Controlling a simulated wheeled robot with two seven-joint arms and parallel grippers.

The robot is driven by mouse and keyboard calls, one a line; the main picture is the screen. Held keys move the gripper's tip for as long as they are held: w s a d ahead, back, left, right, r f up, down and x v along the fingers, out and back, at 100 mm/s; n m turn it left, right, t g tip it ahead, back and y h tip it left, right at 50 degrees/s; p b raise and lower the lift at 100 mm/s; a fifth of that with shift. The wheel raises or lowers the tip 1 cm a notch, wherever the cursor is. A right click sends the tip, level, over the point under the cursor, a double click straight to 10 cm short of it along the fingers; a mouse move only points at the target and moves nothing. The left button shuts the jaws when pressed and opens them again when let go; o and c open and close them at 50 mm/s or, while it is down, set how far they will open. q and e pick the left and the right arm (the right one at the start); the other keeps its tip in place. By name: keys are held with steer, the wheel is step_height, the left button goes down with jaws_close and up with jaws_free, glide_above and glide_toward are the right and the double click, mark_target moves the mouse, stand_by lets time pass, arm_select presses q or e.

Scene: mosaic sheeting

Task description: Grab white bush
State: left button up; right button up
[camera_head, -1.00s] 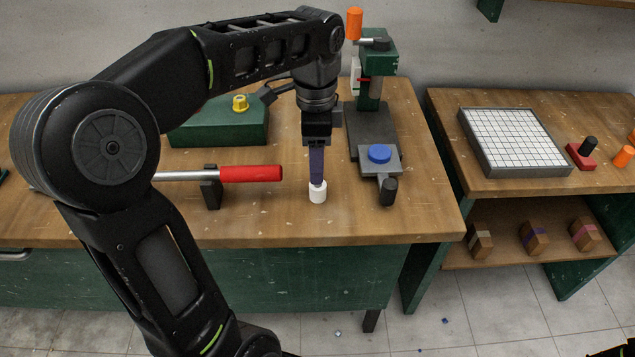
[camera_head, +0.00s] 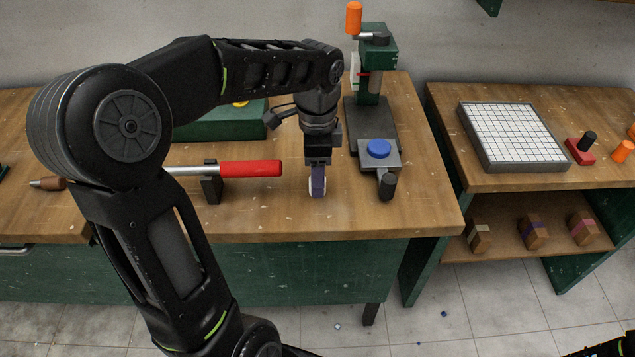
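The white bush (camera_head: 311,188) is a small white cylinder standing on the workbench, right of the red handle's end. My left gripper (camera_head: 318,188) points straight down at it. One purple-grey finger stands in front of the bush, and only thin white edges show on either side. The other finger is hidden behind, so I cannot tell whether the fingers touch the bush. A black part of my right arm shows at the bottom right corner; its gripper is not in view.
A red-handled lever (camera_head: 250,168) lies just left of the gripper. A green press (camera_head: 376,75) and a grey fixture with a blue button (camera_head: 378,149) stand to the right. A white tile sheet in a grey tray (camera_head: 462,108) lies on the right table. The bench front is clear.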

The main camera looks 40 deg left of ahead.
arm_select(q)
step_height(320, 180, down, 2)
steer(key=shift+f, duration=0.1)
steer(key=shift+c, duration=0.6)
jaws_close()
stand_by(0.4)
